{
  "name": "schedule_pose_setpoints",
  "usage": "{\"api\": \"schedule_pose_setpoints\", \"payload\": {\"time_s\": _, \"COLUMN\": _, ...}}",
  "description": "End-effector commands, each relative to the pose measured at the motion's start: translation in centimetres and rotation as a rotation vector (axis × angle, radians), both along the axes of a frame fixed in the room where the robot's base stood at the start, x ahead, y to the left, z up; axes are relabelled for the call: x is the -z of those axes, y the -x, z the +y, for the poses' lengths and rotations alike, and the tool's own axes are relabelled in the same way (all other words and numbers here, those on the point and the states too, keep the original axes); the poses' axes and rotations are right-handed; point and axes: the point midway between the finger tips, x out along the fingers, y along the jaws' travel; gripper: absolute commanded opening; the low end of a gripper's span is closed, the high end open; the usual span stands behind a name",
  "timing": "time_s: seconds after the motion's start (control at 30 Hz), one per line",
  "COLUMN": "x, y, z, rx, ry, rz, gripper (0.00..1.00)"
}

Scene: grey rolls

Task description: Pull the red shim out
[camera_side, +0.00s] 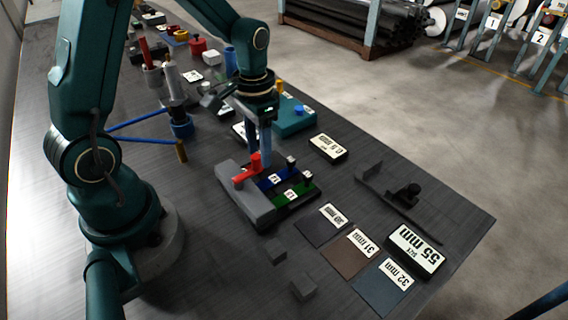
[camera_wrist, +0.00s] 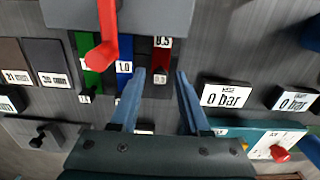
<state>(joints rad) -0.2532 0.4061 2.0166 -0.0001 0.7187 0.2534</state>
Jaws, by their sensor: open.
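In the wrist view, my gripper (camera_wrist: 161,74) is open, its two blue fingers apart.
Labelled flat plates (camera_side: 351,255) and a 55 mm block (camera_side: 416,251) lie in front. A black bracket (camera_side: 400,200) stands at the right. A teal box (camera_side: 294,121) is behind my gripper. Blue rods (camera_side: 145,123) lie at the left. Small grey blocks (camera_side: 303,289) sit near the front.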

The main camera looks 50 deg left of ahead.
Motion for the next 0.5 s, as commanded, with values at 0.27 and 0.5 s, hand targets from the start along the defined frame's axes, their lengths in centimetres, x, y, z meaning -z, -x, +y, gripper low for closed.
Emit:
{"api": "schedule_pose_setpoints", "payload": {"time_s": 0.27, "x": -0.03, "y": 0.0, "z": 0.0, "rx": 0.0, "ry": 0.0, "rz": 0.0, "gripper": 0.0}}
{"api": "schedule_pose_setpoints", "payload": {"time_s": 0.5, "x": -0.06, "y": -0.68, "z": 0.0, "rx": 0.0, "ry": 0.0, "rz": -0.001, "gripper": 0.0}}
